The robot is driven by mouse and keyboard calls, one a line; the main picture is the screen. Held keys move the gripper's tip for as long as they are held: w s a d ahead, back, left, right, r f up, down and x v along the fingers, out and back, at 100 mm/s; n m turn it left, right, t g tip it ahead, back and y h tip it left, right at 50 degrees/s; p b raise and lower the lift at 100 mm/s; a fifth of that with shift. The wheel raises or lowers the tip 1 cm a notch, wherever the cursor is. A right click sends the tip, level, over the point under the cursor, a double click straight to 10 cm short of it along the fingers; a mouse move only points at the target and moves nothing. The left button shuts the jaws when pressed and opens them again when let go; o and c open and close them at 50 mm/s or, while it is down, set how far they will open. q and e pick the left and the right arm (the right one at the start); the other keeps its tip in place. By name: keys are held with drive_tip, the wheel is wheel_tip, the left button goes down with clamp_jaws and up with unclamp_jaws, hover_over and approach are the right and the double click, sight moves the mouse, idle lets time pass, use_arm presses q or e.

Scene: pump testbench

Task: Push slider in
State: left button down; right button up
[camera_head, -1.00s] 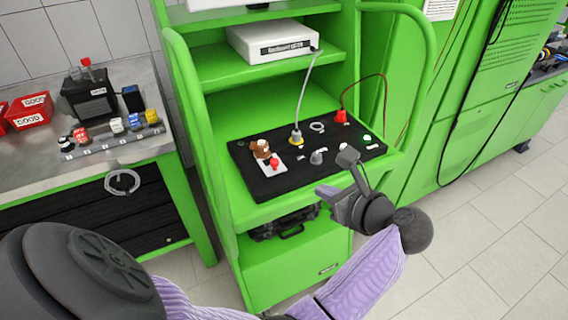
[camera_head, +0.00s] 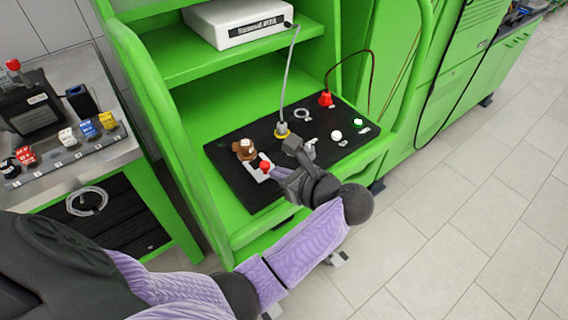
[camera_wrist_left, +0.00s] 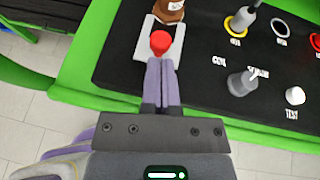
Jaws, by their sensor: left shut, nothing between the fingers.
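A red knob (camera_head: 265,165), which looks like the slider, stands on a white plate (camera_head: 258,175) on the black test panel (camera_head: 232,190). A brown part (camera_head: 244,149) sits at the plate's far end. My left gripper (camera_head: 270,174) is shut and empty, with its fingertips right at the near side of the red knob. In the left wrist view, the closed fingertips (camera_wrist_left: 160,64) end just below the red knob (camera_wrist_left: 160,42), in front of the brown part (camera_wrist_left: 168,10). I cannot tell whether they touch the knob. My right gripper is out of view.
On the panel, a yellow-ringed plug (camera_head: 282,131), a red plug (camera_head: 326,98), a white button (camera_head: 337,135) and a green button (camera_head: 358,123) stand to the right. A grey cable (camera_head: 290,75) rises to the white device (camera_head: 240,22) above.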

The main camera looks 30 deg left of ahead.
sight(268, 162)
use_arm(q)
drive_tip(key=shift+a, duration=0.4)
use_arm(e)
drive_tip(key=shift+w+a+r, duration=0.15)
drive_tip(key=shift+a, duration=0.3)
use_arm(q)
drive_tip(key=shift+d, duration=0.1)
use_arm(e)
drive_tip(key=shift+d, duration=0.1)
use_arm(q)
drive_tip(key=shift+w+f, duration=0.15)
drive_tip(key=a+b, duration=0.1)
drive_tip(key=w+a+b, duration=0.1)
drive_tip(key=a, duration=0.1)
drive_tip(key=shift+w+f+b, duration=0.1)
drive_tip(key=shift+b, duration=0.25)
drive_tip(key=shift+a, duration=0.2)
drive_tip(key=shift+r, duration=0.25)
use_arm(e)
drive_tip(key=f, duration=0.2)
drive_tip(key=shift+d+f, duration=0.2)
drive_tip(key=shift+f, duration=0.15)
